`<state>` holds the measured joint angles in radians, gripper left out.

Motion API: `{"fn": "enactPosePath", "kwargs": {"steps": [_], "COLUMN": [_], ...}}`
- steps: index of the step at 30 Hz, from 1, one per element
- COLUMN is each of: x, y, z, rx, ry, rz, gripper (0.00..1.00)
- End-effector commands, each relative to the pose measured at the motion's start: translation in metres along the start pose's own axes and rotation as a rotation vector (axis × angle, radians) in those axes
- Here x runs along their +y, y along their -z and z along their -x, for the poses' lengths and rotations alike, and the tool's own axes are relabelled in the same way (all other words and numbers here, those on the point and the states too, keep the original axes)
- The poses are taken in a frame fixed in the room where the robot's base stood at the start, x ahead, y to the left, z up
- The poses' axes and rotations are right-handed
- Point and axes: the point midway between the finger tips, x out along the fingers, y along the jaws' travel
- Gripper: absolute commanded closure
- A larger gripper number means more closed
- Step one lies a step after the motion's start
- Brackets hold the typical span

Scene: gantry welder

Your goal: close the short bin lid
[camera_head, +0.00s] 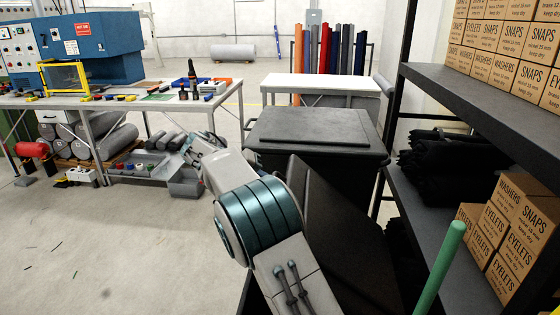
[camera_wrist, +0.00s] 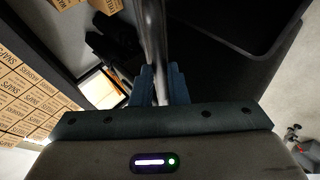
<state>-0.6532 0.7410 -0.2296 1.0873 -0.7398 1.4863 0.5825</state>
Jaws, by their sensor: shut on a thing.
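My gripper (camera_wrist: 161,85) shows in the wrist view, its teal fingers shut on a grey metal bar (camera_wrist: 152,40) that runs up from between them. A broad dark surface with a raised rim (camera_wrist: 225,25) lies just right of the bar; I cannot tell whether it is the short bin lid. In the head view a black bin with a flat lid (camera_head: 312,127) stands behind my arm, its lid down. A large dark slanted panel (camera_head: 345,235) is nearer, partly behind my arm; it may be the short bin's raised lid. My fingers are not clear in the head view.
A dark shelf rack (camera_head: 455,120) stands close on the right with cartons (camera_head: 512,240) and black folded cloth (camera_head: 440,170). A green pole (camera_head: 440,268) rises near it. A workbench (camera_head: 130,100) with a blue machine (camera_head: 95,45) stands left. Open floor lies at the lower left.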

Motion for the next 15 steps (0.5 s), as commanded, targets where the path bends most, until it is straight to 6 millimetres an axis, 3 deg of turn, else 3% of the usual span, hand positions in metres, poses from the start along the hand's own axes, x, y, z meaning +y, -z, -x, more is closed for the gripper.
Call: {"fn": "enactPosePath", "kwargs": {"steps": [1, 6, 15], "x": [-0.026, -0.100, -0.218], "y": [-0.002, -0.010, -0.028], "z": [-0.008, -0.025, -0.058], "rx": [-0.006, -0.015, -0.011], "ry": [-0.004, -0.007, -0.005], "rz": [0.000, -0.006, -0.007], "gripper": [1.00, 1.00, 1.00]}}
